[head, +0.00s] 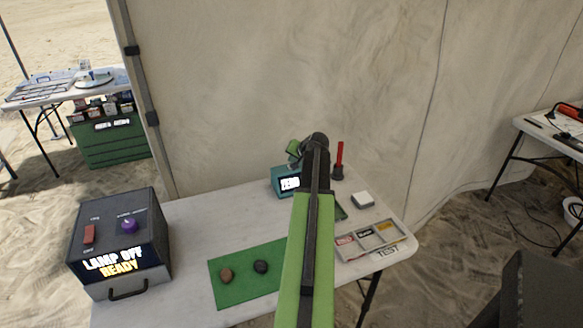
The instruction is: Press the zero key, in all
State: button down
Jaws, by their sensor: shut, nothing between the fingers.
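A teal device (277,183) with a small lit display (290,184) stands at the back of the white table. The display's lettering is too small to read surely. A small green piece (293,147) shows above it, beside my gripper. My gripper (316,142) is shut and empty, at the end of my green and black arm. It overlaps the device's right side in the picture; I cannot tell whether it touches anything. No zero key can be made out; my arm hides part of this area.
A green mat (233,294) with two stones lies in front. A lamp box (118,232) reading "LAMP OFF READY" stands at left. At right are a red upright rod (339,153), a white block (363,200) and a labelled tray (345,256). A canvas wall (240,90) rises behind.

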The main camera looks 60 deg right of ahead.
dwell(0.5)
jog(key=shift+f+b, duration=0.4)
jog(key=shift+s+f+b, duration=0.1)
jog(key=shift+f+b, duration=0.45)
jog(key=shift+b, duration=0.05)
dwell(0.5)
jog(key=shift+a+r, duration=0.1)
jog(key=shift+r+p, duration=0.75)
jog(key=shift+p, duration=0.2)
jog(key=shift+r, duration=0.1)
notch_tip(320, 180, up, 5)
jog(key=p, duration=0.5)
dwell(0.3)
